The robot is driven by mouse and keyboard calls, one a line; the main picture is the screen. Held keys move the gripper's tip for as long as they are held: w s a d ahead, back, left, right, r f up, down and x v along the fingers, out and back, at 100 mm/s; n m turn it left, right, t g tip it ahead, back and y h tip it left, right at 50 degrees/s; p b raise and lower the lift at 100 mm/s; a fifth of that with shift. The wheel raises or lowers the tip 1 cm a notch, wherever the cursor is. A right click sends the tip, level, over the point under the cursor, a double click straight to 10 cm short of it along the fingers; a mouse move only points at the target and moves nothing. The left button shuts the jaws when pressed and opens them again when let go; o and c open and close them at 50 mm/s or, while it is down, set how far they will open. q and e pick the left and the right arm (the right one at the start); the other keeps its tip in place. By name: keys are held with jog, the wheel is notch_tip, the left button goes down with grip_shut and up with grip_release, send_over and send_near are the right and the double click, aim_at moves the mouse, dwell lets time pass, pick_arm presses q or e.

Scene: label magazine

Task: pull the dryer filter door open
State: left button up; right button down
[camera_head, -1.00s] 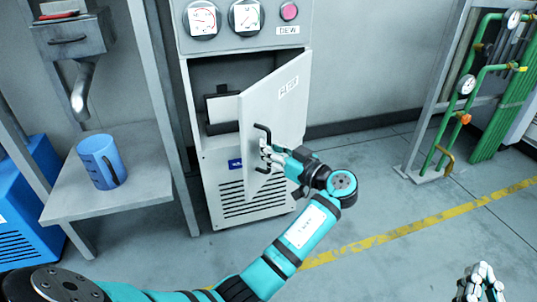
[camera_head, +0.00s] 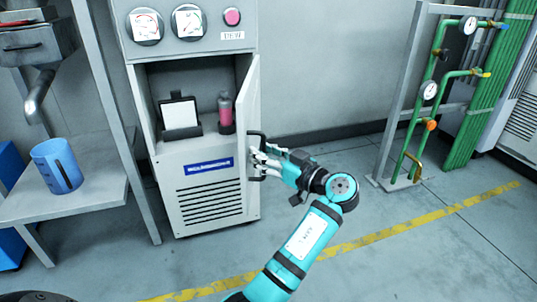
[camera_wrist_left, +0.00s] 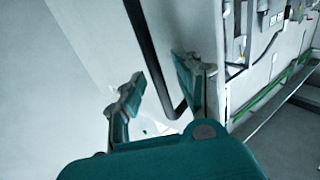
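The grey-white filter door (camera_head: 249,100) stands swung wide open on the right side of the dryer cabinet (camera_head: 168,165), seen nearly edge-on in the head view. Its dark bar handle (camera_head: 262,135) is on the outer face. My left gripper (camera_head: 260,163) is at the handle. In the left wrist view the handle bar (camera_wrist_left: 152,55) runs between the two spread fingertips of the left gripper (camera_wrist_left: 158,95), with gaps showing beside it. My right gripper is out of view.
Inside the open compartment are a dark holder with a white panel (camera_head: 180,117) and a pink bottle (camera_head: 225,110). A blue mug (camera_head: 57,167) stands on the grey shelf (camera_head: 90,190) at left. Green pipes with gauges (camera_head: 429,91) stand at right. The floor right of the door is clear.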

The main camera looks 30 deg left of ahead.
pick_arm(q)
jog(key=shift+w, duration=0.15)
jog(key=s+d, duration=0.1)
jog(key=d, duration=0.6)
jog(key=shift+s+d, duration=0.25)
